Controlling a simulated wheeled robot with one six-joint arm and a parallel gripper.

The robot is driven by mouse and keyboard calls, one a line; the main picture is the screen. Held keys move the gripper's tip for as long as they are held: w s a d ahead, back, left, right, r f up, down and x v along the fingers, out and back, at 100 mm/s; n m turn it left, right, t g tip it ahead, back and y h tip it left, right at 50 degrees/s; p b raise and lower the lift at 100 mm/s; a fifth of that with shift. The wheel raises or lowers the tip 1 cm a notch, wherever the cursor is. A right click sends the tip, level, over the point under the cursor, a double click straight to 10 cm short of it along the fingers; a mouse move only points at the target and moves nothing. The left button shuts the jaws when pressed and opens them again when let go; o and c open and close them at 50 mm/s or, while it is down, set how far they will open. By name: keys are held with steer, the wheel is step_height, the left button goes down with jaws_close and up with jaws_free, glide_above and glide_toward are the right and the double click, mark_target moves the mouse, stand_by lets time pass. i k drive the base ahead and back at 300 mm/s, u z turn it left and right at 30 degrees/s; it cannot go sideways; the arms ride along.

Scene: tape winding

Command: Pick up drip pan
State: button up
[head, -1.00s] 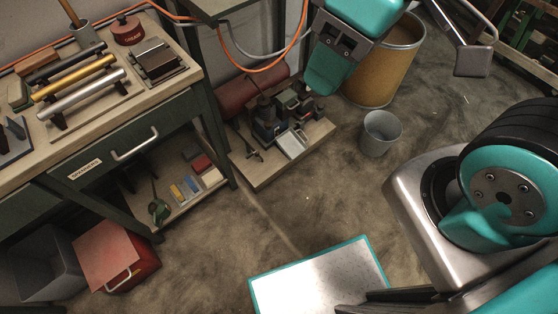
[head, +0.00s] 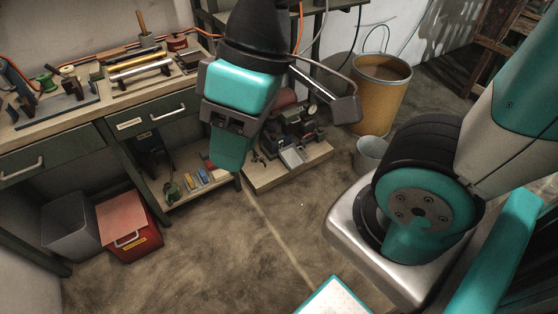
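I cannot pick out the drip pan for sure. A flat pale grey tray-like piece (head: 292,156) lies among tools on the low wooden platform (head: 290,172), partly hidden behind my arm. My gripper (head: 285,125) hangs in the upper middle of the head view, in front of the workbench and platform. Its teal-and-grey side on the left and its grey finger on the right stand well apart. Nothing shows held between them.
The workbench (head: 55,133) with tools runs along the left. A grey bin (head: 68,228) and a red box (head: 128,225) stand under it. A grey bucket (head: 370,153) and a yellow drum (head: 383,90) stand right of the platform. The floor (head: 215,260) in front is clear.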

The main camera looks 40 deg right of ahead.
mark_target(291, 155)
steer(key=u, duration=0.35)
steer(key=i, duration=1.45)
steer(key=z, duration=1)
steer(key=i, duration=0.3)
steer(key=z, duration=0.15)
